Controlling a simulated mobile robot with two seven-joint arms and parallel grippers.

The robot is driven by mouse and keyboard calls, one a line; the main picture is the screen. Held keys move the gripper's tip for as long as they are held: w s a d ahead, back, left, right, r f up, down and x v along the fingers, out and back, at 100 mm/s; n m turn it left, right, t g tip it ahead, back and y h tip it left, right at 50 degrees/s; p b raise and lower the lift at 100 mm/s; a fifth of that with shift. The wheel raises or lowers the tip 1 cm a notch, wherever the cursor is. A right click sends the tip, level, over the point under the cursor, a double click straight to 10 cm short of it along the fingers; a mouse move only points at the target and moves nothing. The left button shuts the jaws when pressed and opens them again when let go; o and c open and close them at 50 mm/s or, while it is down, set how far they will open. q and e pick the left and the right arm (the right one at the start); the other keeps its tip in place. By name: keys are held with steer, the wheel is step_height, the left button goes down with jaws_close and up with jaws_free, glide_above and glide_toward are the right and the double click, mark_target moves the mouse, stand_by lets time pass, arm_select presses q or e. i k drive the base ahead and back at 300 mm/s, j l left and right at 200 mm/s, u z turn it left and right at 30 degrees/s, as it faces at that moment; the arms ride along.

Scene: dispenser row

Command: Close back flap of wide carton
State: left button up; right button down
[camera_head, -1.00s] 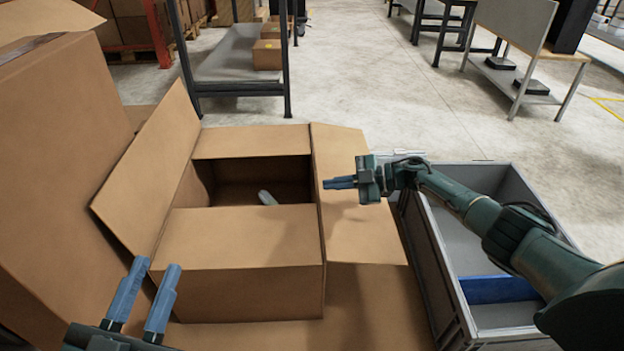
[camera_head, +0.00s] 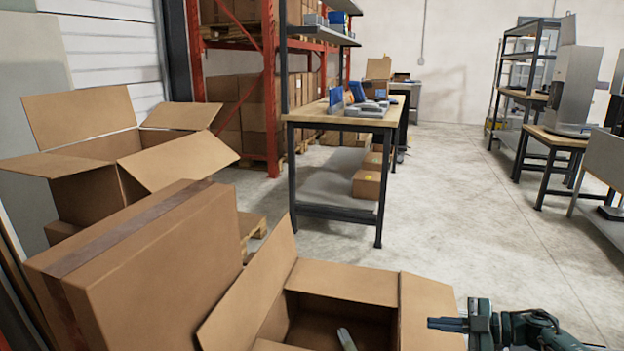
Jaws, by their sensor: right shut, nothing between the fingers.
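The wide carton (camera_head: 325,322) stands at the bottom centre, its near part cut off by the frame. Its back flap (camera_head: 345,280) shows as a brown panel at the far edge of the opening; its exact tilt is hard to tell. The left flap (camera_head: 255,285) stands up and leans outward. The right flap (camera_head: 428,318) is spread out to the right. The opening is dark, with a small grey-green object (camera_head: 346,340) inside. My right gripper (camera_head: 436,323) is shut and empty, over the right flap, apart from the back flap. My left gripper is out of view.
A taped closed box (camera_head: 150,270) stands close on the left. An open carton (camera_head: 115,165) is behind it. A workbench (camera_head: 340,118) with blue and grey items stands beyond the carton. The floor (camera_head: 460,200) on the right is clear.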

mark_target(233, 325)
steer(key=k+l, duration=0.1)
steer(key=l, duration=0.25)
steer(key=k+l, duration=0.1)
steer(key=l, duration=0.2)
steer(key=k+l, duration=0.1)
steer(key=l, duration=0.25)
steer(key=k+l, duration=0.15)
steer(key=l, duration=0.2)
